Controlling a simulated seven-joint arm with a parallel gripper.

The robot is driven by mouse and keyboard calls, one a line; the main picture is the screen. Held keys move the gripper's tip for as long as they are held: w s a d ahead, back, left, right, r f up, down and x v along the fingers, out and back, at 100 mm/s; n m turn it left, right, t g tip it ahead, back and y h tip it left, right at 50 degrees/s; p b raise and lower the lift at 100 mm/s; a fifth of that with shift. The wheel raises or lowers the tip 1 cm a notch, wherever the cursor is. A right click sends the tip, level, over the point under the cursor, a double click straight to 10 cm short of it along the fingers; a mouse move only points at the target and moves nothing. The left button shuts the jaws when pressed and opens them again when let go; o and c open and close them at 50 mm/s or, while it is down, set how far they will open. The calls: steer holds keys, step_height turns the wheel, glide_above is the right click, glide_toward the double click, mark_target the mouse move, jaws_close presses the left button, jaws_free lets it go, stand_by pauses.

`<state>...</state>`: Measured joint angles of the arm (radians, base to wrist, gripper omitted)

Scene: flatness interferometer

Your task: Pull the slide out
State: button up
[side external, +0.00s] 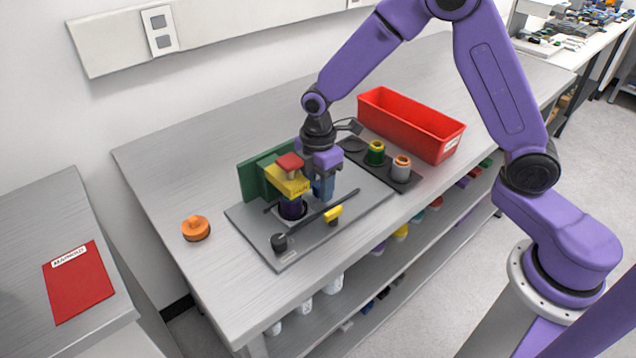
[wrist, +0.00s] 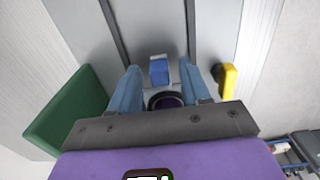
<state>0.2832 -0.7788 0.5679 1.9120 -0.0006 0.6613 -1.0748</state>
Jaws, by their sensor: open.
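My gripper (side external: 322,188) is open and points down at the interferometer, just right of its yellow head in the side view. In the wrist view its two blue-grey fingers (wrist: 160,80) stand on either side of a small blue block (wrist: 159,69), with gaps on both sides. The block seems to be the slide's grip. Behind it a pale holder surrounds a dark purple round part (wrist: 166,101). In the side view a purple cylinder (side external: 292,208) stands under the yellow head (side external: 287,180) with its red cap (side external: 290,162). My gripper hides the slide there.
A green upright plate (side external: 251,182) stands behind the head. Dark rails, a black knob (side external: 279,242) and a yellow tab (side external: 333,213) are on the grey base plate (side external: 320,240). An orange knob (side external: 195,228), a black tray (side external: 402,181) and a red bin (side external: 410,125) stand around it.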

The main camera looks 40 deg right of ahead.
jaws_close()
steer(key=d, duration=1.1)
steer(key=shift+d, duration=0.35)
jaws_free()
steer(key=shift+d, duration=0.1)
steer(key=shift+a, duration=0.2)
steer(key=shift+r, duration=0.1)
steer(key=shift+r, duration=0.35)
step_height(320, 180, up, 17)
steer(key=shift+f, duration=0.2)
steer(key=shift+s, duration=0.1)
